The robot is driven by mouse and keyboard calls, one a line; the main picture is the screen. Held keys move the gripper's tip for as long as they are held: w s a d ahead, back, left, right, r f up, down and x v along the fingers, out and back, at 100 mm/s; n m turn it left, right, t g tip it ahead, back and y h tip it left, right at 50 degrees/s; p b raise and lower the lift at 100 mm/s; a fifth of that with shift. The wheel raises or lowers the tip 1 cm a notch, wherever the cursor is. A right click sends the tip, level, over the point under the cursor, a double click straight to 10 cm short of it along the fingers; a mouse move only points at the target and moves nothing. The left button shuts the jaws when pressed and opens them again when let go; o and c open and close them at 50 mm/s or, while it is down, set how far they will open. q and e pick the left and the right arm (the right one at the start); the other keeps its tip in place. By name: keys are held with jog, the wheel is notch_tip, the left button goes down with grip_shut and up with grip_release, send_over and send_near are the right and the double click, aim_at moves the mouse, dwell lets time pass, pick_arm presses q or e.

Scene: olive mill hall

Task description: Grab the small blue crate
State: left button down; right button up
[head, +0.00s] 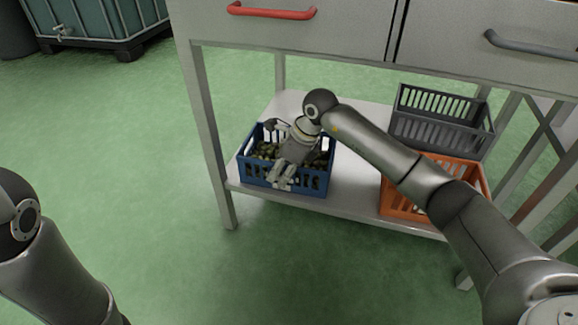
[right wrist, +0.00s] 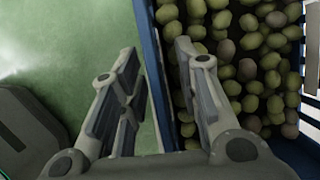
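The small blue crate (head: 313,182) holds green and dark olives and stands on the low shelf, at its left end. My right gripper (head: 281,184) reaches down over the crate's front side, fingers pointing toward the front wall. In the right wrist view the fingers (right wrist: 157,75) are apart, with the blue crate wall (right wrist: 147,30) running between them. The right finger is over the olives and the left finger is outside over the green floor. A gap shows between the left finger and the wall. My left gripper is out of view; only part of that arm shows.
An orange crate (head: 400,207) and a grey crate (head: 440,125) stand at the right on the same pale shelf (head: 345,203). Drawers with a red handle (head: 272,12) and a grey handle overhang the shelf. A table leg (head: 213,150) stands left of the blue crate. The green floor in front is clear.

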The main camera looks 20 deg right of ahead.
jog(key=shift+c, duration=0.3)
grip_shut()
jog(key=shift+w+r, duration=0.1)
jog(key=shift+r, duration=0.05)
jog(key=shift+r, duration=0.1)
